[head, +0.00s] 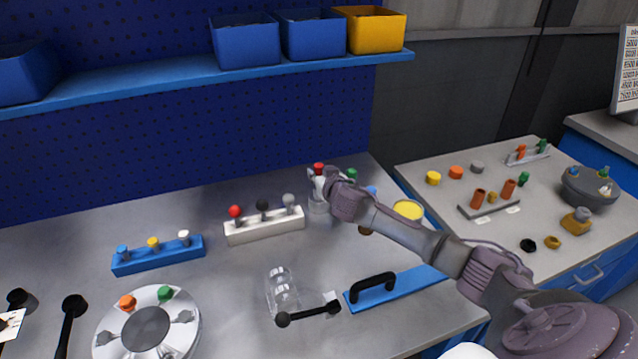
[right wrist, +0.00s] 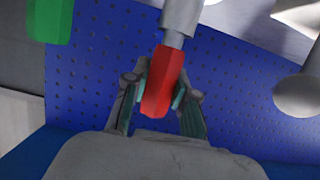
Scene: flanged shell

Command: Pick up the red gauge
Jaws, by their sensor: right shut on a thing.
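The red gauge (head: 318,168) is a small red piece at the back of the workbench, near the pegboard wall. In the right wrist view its red faceted part (right wrist: 165,80) sits between the two fingers, with a light grey shaft (right wrist: 181,18) extending from it. My right gripper (right wrist: 160,92) is shut on the red part. In the head view the right gripper (head: 322,186) hides part of the gauge. I cannot tell whether the gauge is clear of its support. My left gripper is not in view.
Close by are a green-topped piece (head: 351,175) and a white rack (head: 265,227) with red, black and grey knobs. A clear jar (head: 283,291), a blue plate with black handle (head: 398,288) and a round dish (head: 116,335) stand in front. The blue shelf (head: 180,77) overhangs the back.

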